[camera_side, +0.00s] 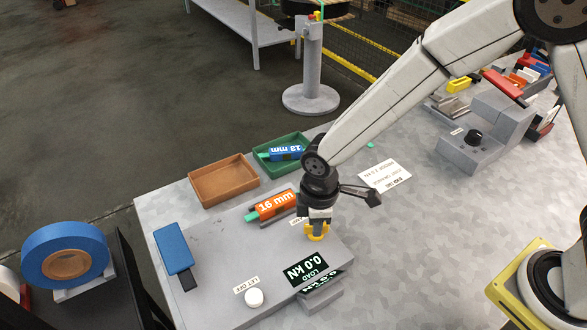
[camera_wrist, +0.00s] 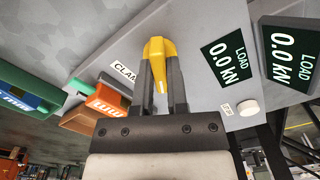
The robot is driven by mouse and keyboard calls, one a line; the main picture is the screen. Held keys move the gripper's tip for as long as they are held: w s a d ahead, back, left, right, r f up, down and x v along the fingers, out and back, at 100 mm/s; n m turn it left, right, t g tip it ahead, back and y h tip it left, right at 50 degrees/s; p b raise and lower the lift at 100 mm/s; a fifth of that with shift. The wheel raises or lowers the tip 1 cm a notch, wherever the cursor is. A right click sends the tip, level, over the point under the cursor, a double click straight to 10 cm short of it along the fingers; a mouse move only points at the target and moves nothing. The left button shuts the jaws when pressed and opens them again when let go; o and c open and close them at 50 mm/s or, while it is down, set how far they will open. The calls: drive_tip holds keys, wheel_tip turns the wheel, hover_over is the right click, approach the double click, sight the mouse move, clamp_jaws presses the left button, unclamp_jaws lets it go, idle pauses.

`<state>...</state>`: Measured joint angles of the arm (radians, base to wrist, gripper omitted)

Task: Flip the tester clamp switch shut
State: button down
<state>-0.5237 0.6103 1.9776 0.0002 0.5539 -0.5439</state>
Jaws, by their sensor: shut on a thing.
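The grey tester (camera_side: 215,275) lies on the near left of the steel bench. Its yellow clamp switch (camera_side: 317,236) is at the far right part of its top and shows larger in the wrist view (camera_wrist: 154,48). My gripper (camera_side: 319,217) points down over the switch. In the wrist view its two dark fingers (camera_wrist: 161,75) are shut on the yellow switch, one on each side. A CLAMP label (camera_wrist: 123,72) lies beside it, partly hidden by a finger. The switch's base is partly hidden, so I cannot tell its position.
An orange 16 mm piece (camera_side: 276,205) lies at the tester's far edge. Load displays (camera_side: 306,271) read 0.0 kN, near a white LET OFF button (camera_side: 254,297). A brown tray (camera_side: 223,183) and a green tray (camera_side: 263,169) holding a blue 13 mm piece (camera_side: 281,153) stand behind.

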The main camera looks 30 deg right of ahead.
drive_tip(key=m, duration=0.4)
drive_tip(key=shift+m, duration=0.3)
drive_tip(key=m, duration=0.3)
drive_tip(key=shift+m, duration=0.4)
drive_tip(key=c, duration=0.6)
unclamp_jaws()
drive_tip(key=shift+c, duration=0.2)
drive_tip(key=shift+r, duration=0.2)
drive_tip(key=shift+r, duration=3.75)
drive_tip(key=shift+d, duration=0.1)
